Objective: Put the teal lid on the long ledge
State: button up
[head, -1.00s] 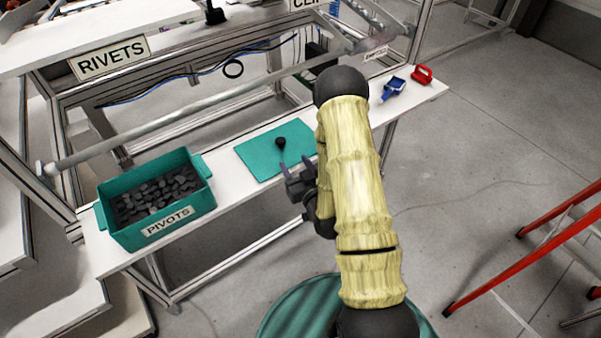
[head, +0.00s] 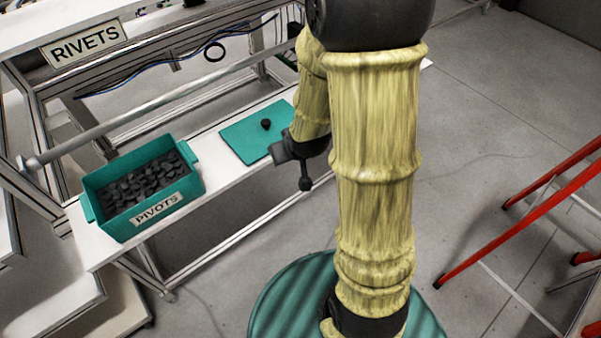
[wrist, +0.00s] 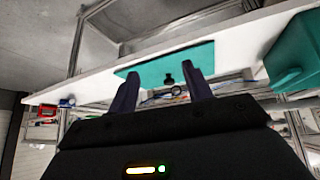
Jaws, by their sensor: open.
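The teal lid (head: 240,138) is a flat sheet with a black knob (head: 266,124) on top. It lies on a long white ledge (head: 212,182), near its front edge. In the wrist view, which is upside down, the lid (wrist: 150,62) and its knob (wrist: 169,78) show just beyond my fingertips. My gripper (wrist: 163,76) is open, with nothing between its fingers and the knob seen in the gap. In the head view my gripper (head: 281,153) is at the lid's front right corner. My forearm hides the ledge's right part there.
A higher white shelf with a RIVETS sign (head: 85,43) is behind. A red frame (head: 520,230) stands at right. Red (wrist: 47,111) and blue (wrist: 67,103) items show in the wrist view.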

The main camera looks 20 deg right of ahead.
jog(key=s+a+r+m+g, duration=0.1)
jog(key=s+r+g, duration=0.3)
jog(key=s, duration=0.6)
jog(key=shift+s+r, duration=0.35)
jog(key=shift+r, duration=0.05)
